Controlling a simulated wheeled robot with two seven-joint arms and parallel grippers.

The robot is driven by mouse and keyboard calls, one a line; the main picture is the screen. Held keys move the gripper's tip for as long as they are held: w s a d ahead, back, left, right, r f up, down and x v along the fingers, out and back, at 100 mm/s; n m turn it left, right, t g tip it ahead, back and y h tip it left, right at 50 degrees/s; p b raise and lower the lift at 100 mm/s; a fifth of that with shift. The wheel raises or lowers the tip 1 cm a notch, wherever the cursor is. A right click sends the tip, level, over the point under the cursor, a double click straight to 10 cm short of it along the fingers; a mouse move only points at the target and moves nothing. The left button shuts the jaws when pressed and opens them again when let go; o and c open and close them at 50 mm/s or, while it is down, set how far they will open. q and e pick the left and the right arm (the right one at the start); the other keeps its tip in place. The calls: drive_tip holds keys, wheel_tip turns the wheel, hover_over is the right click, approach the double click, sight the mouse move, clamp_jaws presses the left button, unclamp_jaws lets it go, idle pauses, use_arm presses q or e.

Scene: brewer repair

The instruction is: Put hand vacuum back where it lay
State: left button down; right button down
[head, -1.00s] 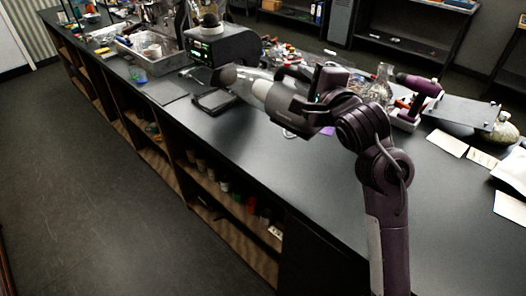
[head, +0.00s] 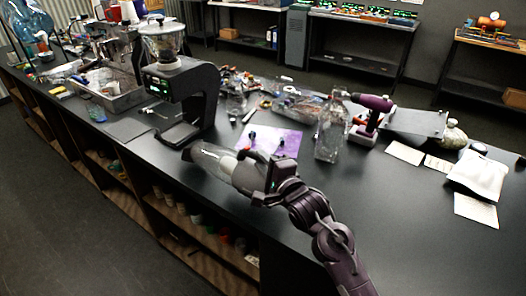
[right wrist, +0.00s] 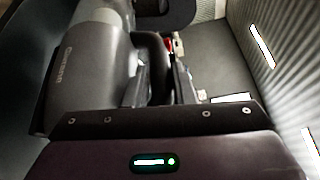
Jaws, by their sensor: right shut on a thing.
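The hand vacuum (head: 222,165) has a clear nozzle pointing left and a dark grey body. My right gripper (head: 268,178) is shut on it and holds it near the front edge of the black counter (head: 370,205). In the right wrist view the vacuum's dark body (right wrist: 95,65) fills the left and centre, with the gripper's fingers (right wrist: 165,70) at its handle. Whether the vacuum touches the counter I cannot tell. My left gripper is not in view.
A black grinder (head: 185,95) stands left of the vacuum. White papers (head: 405,152) lie at right. The counter's front right is clear.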

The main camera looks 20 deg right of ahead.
drive_tip(key=shift+f, duration=1.85)
drive_tip(key=c, duration=1.5)
unclamp_jaws()
drive_tip(key=shift+s+f, duration=0.1)
drive_tip(key=shift+f, duration=0.2)
drive_tip(key=shift+o, duration=1.3)
drive_tip(key=shift+s, duration=0.1)
drive_tip(key=shift+s, duration=0.15)
drive_tip(key=shift+s+f, duration=0.15)
drive_tip(key=shift+s, duration=0.25)
drive_tip(key=b+v, duration=0.2)
drive_tip(key=v, duration=0.8)
drive_tip(key=shift+s+d+r, duration=0.15)
drive_tip(key=shift+s+r, duration=0.2)
